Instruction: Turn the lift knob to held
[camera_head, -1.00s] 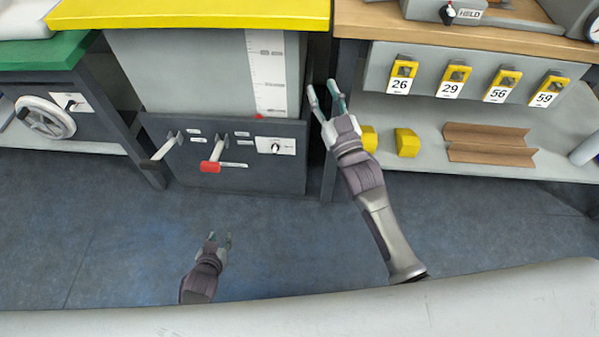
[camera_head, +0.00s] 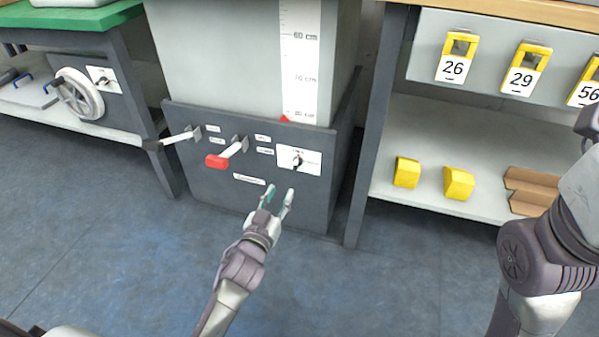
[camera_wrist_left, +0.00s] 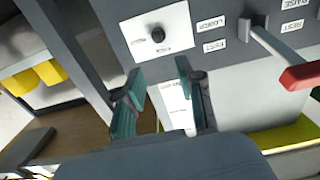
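The lift knob (camera_head: 297,160) is a small dark knob on a white plate at the right of the grey lift panel (camera_head: 215,186). The plate's lettering is too small to read. My left gripper (camera_head: 280,190) is open and empty, just below the knob in the head view and apart from it. In the left wrist view, which is turned over, the knob (camera_wrist_left: 157,35) lies beyond the open fingers (camera_wrist_left: 160,70), above the gap between them. My right arm shows at the right edge of the head view; its fingertips are out of frame.
A red-ended lever (camera_head: 217,161) and a dark-ended lever (camera_head: 153,145) stick out left of the knob. A shelf (camera_head: 425,130) with yellow blocks (camera_head: 458,184) stands to the right. A handwheel (camera_head: 80,95) is at the left. The floor in front is clear.

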